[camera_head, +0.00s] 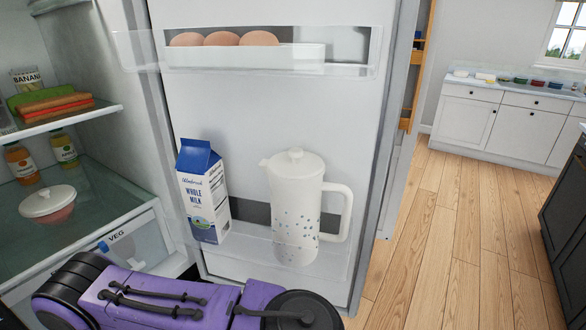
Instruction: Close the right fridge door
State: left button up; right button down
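The right fridge door (225,110) stands wide open with its inner side facing me. Its free edge (398,150) is at the right, beside the wood floor. Its upper shelf holds eggs (221,39). Its lower shelf holds a whole milk carton (203,192) and a white pitcher (295,205). The open fridge interior (95,122) is at the left. A purple and black link of my arm crosses the bottom of the view, in front of the door's lower part. Neither gripper shows.
Inside the fridge are a bread-like item (55,104), jars (63,149), a lidded bowl (48,203) and a veg drawer (130,240). Wood floor (465,230) is clear right of the door. White cabinets (500,120) stand behind, and a dark cabinet (568,215) is at the right edge.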

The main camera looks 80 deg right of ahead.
aim_at(345, 112)
jog(key=u, duration=0.85)
jog(key=k, duration=2.6)
jog(key=z, duration=1.25)
jog(key=i, duration=1)
jog(key=u, duration=0.05)
